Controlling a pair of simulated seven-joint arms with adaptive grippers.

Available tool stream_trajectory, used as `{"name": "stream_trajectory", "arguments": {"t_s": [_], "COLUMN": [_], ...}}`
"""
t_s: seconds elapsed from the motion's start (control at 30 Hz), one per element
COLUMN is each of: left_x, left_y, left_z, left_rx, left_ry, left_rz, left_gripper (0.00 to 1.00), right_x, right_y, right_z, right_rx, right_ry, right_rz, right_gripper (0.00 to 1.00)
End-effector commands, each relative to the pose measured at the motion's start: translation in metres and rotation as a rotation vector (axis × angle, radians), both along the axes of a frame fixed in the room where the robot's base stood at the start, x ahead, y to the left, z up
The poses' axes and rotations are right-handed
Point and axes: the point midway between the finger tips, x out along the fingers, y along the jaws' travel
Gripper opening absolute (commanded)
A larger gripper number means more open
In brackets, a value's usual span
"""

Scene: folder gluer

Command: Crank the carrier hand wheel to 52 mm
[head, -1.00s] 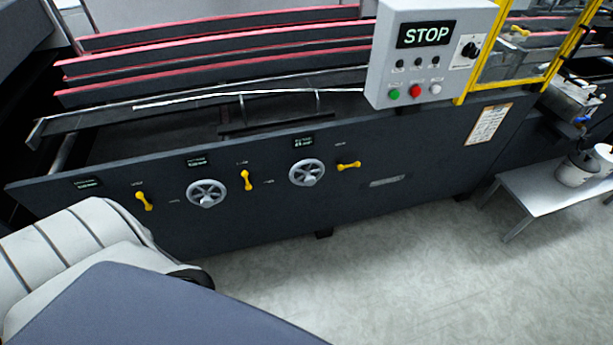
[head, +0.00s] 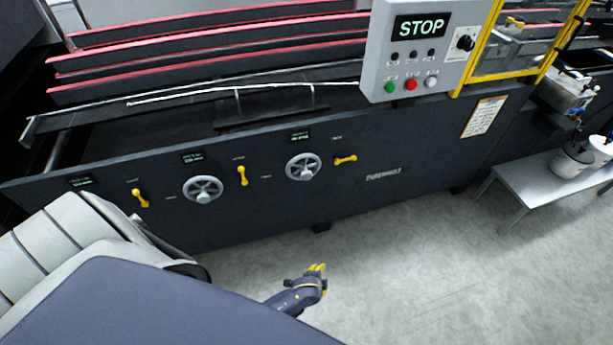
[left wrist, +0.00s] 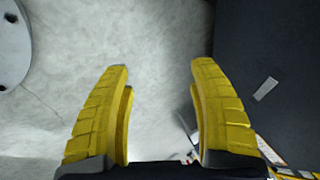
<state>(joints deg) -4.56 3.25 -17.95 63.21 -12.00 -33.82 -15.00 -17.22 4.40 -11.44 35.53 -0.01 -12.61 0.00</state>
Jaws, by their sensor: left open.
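Two grey spoked hand wheels, a left one (head: 203,189) and a right one (head: 303,167), are on the dark front panel (head: 400,158) in the head view. Each has a small display above it, the left display (head: 192,158) and the right display (head: 300,137). Their readings and labels are too small to read, so I cannot tell which wheel is the carrier's. My left gripper (head: 317,268) is below the panel, over the floor, apart from both wheels. In the left wrist view its yellow fingers (left wrist: 160,105) are spread and empty. My right gripper is not visible.
Yellow lock levers stand beside the wheels: a left lever (head: 140,198), a middle lever (head: 242,176) and a right lever (head: 345,160). A control box (head: 420,50) reading STOP hangs above. A low bench (head: 535,185) with pots stands right. The floor before the panel is clear.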

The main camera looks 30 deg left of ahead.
Motion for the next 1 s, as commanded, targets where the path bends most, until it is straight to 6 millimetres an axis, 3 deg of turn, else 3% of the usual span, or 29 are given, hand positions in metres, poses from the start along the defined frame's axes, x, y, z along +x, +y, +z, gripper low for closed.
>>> {"name": "stream_trajectory", "arguments": {"t_s": [0.03, 0.1, 0.2, 0.33, 0.4, 0.5, 0.63, 0.8, 1.0], "left_x": [0.035, 0.073, 0.114, 0.14, 0.142, 0.135, 0.124, 0.115, 0.121], "left_y": [-0.005, -0.006, -0.001, 0.016, 0.028, 0.046, 0.066, 0.078, 0.085], "left_z": [0.034, 0.079, 0.149, 0.233, 0.27, 0.309, 0.336, 0.339, 0.335], "left_rx": [0.096, 0.261, 0.523, 0.865, 1.03, 1.225, 1.397, 1.484, 1.5], "left_ry": [-0.049, -0.095, -0.133, -0.113, -0.065, 0.036, 0.186, 0.313, 0.332], "left_rz": [-0.091, -0.215, -0.362, -0.494, -0.541, -0.596, -0.656, -0.726, -0.75], "left_gripper": [0.6, 0.6, 0.6, 0.6, 0.6, 0.6, 0.6, 0.6, 0.6], "right_x": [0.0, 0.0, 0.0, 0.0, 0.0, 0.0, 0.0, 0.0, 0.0], "right_y": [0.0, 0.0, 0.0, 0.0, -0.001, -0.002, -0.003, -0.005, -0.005], "right_z": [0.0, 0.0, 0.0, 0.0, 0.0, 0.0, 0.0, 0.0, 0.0], "right_rx": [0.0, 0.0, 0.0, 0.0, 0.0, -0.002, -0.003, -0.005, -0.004], "right_ry": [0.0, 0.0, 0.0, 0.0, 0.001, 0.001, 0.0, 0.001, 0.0], "right_rz": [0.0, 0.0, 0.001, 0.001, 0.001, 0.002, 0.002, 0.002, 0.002], "right_gripper": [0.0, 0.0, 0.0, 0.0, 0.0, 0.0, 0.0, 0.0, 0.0]}}
